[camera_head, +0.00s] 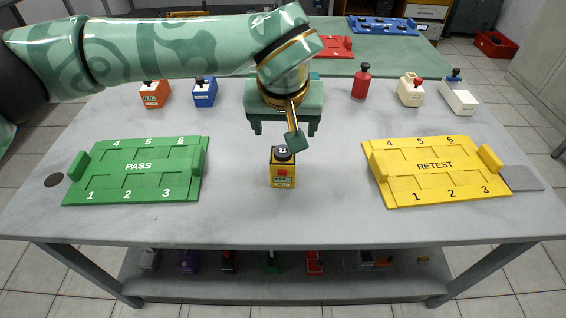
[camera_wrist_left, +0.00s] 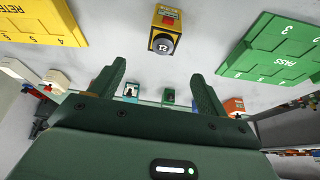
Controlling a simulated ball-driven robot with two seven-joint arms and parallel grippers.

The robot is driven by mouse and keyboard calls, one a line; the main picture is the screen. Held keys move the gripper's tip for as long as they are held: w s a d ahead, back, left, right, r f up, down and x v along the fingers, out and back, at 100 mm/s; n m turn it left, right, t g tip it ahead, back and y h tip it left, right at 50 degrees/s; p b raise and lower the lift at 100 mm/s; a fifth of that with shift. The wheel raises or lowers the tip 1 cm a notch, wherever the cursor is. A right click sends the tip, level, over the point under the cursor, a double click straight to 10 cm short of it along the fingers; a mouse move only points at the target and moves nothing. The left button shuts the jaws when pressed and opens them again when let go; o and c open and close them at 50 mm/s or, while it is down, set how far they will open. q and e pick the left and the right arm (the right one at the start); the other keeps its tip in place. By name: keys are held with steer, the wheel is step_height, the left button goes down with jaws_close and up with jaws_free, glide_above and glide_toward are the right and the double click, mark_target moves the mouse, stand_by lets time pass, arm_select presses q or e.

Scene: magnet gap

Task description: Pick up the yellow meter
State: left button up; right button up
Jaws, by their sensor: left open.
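The yellow meter (camera_head: 283,170) stands upright on the grey table, near the middle of its front part. It has a black knob on top and a small red part on its front. My left gripper (camera_head: 284,128) is behind and above the meter, partly hidden by my arm. In the left wrist view the gripper (camera_wrist_left: 160,75) has its two fingers spread wide with nothing between them. The meter (camera_wrist_left: 166,25) shows there beyond the fingertips, apart from them. My right gripper is not in view.
A green PASS tray (camera_head: 138,192) lies left and a yellow RETEST tray (camera_head: 430,191) lies right. Behind stand an orange meter (camera_head: 154,95), a blue meter (camera_head: 204,94), a red bottle-shaped item (camera_head: 361,84) and white meters (camera_head: 411,93). The table is clear around the yellow meter.

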mark_target(283, 149)
arm_select(q)
steer(key=x, duration=0.3)
steer(key=shift+f+b, duration=0.3)
steer(key=shift+b, duration=0.1)
steer(key=b+x, duration=0.1)
steer(key=x, duration=0.2)
steer(key=shift+w+f, duration=0.15)
steer(key=shift+f, duration=0.05)
steer(key=b+x, duration=0.1)
steer(key=x, duration=0.1)
steer(key=b+x, duration=0.1)
steer(key=x, duration=0.1)
steer(key=b+x, duration=0.2)
steer(key=shift+a, duration=0.25)
steer(key=shift+w, duration=0.1)
steer(key=shift+r, duration=0.15)
steer(key=c, duration=1.2)
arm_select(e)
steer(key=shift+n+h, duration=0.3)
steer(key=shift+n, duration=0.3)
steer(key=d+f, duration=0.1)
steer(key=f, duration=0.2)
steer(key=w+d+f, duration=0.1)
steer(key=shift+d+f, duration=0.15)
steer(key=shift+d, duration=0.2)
